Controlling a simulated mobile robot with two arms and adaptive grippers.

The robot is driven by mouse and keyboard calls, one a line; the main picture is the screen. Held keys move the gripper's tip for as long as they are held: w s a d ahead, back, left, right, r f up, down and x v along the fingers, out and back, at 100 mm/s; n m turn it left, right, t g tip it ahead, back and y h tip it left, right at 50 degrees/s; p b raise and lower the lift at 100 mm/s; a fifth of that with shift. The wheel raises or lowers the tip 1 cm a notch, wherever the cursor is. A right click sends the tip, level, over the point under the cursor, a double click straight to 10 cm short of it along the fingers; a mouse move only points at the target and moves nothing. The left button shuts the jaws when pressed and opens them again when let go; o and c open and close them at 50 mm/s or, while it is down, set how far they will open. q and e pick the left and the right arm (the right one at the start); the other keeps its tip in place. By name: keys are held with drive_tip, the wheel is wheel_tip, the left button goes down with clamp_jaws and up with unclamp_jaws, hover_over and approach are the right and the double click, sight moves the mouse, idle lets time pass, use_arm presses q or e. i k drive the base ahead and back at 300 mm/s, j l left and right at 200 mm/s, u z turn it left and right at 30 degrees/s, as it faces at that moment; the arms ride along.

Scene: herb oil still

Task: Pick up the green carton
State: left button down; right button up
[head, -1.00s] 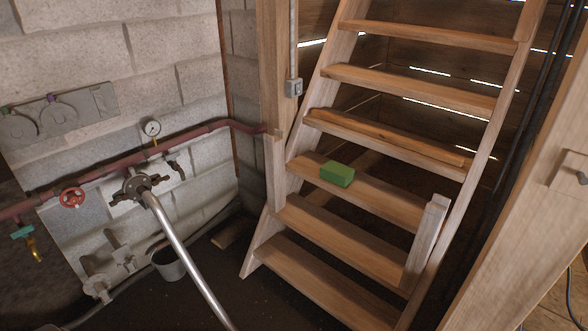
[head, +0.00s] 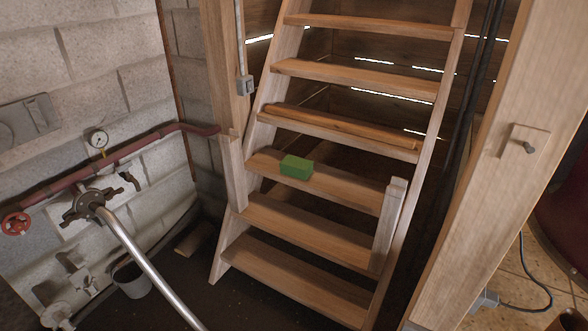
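The green carton (head: 296,167) is a small box lying on a wooden step (head: 340,187) of the steep open stair. It sits on the left half of that step, near its front edge. All of it shows and nothing touches it except the step. Neither of my grippers is in the head view.
A short wooden post (head: 389,228) stands at the stair's lower right. A slanting metal pipe (head: 150,266) runs up to a valve (head: 90,205) at left. A grey bucket (head: 132,280) stands on the dark floor. A thick beam (head: 500,170) rises at right.

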sight(301, 168)
drive_tip(key=i+j+z, duration=0.15)
drive_tip(key=i+j, duration=0.45)
drive_tip(key=i+j+z, duration=0.15)
drive_tip(key=i+j, duration=0.45)
drive_tip(key=j, duration=0.1)
